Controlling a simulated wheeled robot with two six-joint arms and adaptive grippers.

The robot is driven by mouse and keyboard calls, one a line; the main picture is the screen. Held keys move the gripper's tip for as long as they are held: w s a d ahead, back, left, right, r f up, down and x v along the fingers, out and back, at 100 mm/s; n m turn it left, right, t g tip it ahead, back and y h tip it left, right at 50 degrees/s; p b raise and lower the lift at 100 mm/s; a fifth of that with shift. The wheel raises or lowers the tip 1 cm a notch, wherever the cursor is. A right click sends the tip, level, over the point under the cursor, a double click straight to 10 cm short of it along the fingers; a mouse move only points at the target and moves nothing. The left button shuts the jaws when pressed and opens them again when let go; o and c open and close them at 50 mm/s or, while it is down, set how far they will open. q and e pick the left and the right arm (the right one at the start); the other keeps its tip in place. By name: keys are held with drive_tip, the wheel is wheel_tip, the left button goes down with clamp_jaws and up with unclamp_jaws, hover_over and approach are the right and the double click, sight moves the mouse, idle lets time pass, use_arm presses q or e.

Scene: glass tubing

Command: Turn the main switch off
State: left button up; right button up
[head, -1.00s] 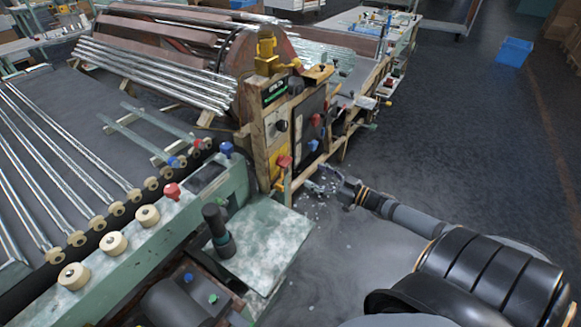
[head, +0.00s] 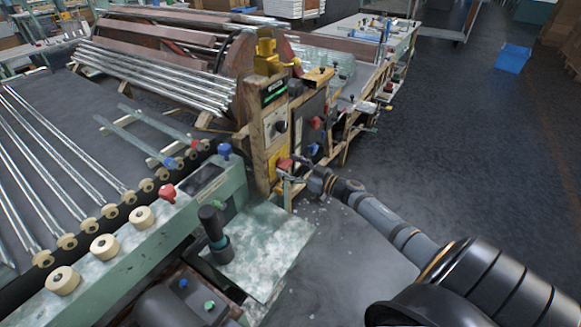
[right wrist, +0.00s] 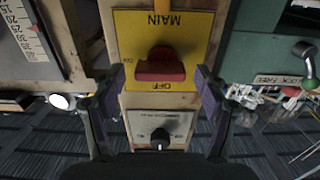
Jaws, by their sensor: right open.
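The main switch is a red knob (right wrist: 160,66) on a yellow plate (right wrist: 188,24) marked MAIN and OFF, upside down in the right wrist view. The red bar of the knob lies crosswise in that view. In the head view the knob (head: 284,163) sits low on the front of the wooden control post. My right gripper (head: 293,173) is open and close in front of it. In the right wrist view its fingers (right wrist: 156,84) stand to either side of the knob, with gaps showing. My left gripper is out of view.
A black knob on a white plate (right wrist: 161,134) is on the same post as the switch. A green box (right wrist: 262,62) stands beside it. The green machine bed (head: 100,245) with rollers lies at left in the head view. Open floor (head: 470,150) lies at right.

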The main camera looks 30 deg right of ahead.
drive_tip(key=c, duration=1.2)
drive_tip(key=shift+o, duration=0.2)
drive_tip(key=shift+n, duration=0.4)
drive_tip(key=n, duration=0.3)
drive_tip(key=shift+a+n, duration=0.1)
drive_tip(key=shift+n, duration=0.2)
drive_tip(key=n, duration=0.4)
drive_tip(key=shift+n, duration=0.3)
drive_tip(key=n, duration=0.2)
drive_tip(key=n+b, duration=0.1)
drive_tip(key=n, duration=0.1)
drive_tip(key=shift+s+a+f+n, duration=0.1)
drive_tip(key=shift+a+n, duration=0.05)
drive_tip(key=shift+n, duration=0.15)
drive_tip(key=shift+n+b, duration=0.8)
drive_tip(key=shift+n, duration=1.4)
